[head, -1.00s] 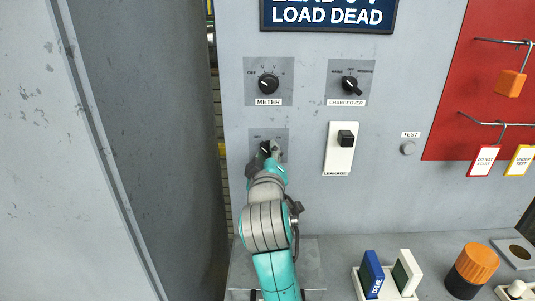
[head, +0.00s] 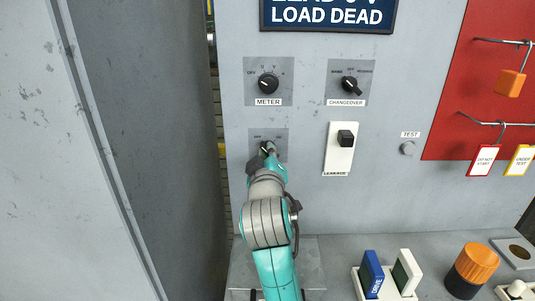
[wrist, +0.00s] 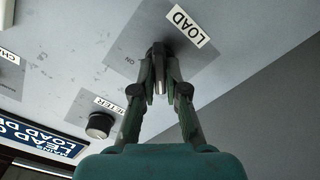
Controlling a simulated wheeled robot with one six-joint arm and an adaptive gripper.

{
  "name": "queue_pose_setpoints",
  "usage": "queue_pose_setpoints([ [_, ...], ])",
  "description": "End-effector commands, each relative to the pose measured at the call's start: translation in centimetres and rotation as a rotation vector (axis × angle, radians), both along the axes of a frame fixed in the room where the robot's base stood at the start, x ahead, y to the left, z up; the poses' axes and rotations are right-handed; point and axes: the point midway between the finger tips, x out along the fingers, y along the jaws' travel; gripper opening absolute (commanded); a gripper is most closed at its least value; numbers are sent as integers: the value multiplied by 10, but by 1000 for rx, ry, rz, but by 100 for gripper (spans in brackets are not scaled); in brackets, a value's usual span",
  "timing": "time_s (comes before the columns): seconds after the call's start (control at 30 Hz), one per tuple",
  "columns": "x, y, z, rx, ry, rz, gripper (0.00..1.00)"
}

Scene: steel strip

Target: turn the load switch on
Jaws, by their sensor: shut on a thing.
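The load switch is a dark knob on a grey square plate (head: 282,134) at the lower left of the grey panel, below the meter switch. In the wrist view its plate (wrist: 195,60) shows upside down, with a LOAD label (wrist: 188,27) and an ON mark near one corner. My gripper (head: 267,150) is at the knob and hides much of it in the head view. In the wrist view my gripper (wrist: 161,68) has one finger on each side of the knob (wrist: 160,84), shut on it. The knob's exact pointing is hard to read.
The meter switch (head: 268,84) is just above, the changeover switch (head: 349,86) to its upper right and the leakage block (head: 345,137) to the right. A dark cabinet side (head: 140,130) stands close on the left.

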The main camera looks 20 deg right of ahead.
Motion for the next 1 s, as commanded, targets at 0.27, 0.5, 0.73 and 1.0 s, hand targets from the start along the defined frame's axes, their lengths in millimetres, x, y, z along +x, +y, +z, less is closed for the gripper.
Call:
queue_pose_setpoints([
  [0.27,0,0,0,160,-51,1,0],
  [0.5,0,-1,0,372,-120,0,0],
  [0.73,0,-1,0,581,-187,0,0],
  [1.0,-1,-2,0,824,-267,0,0],
])
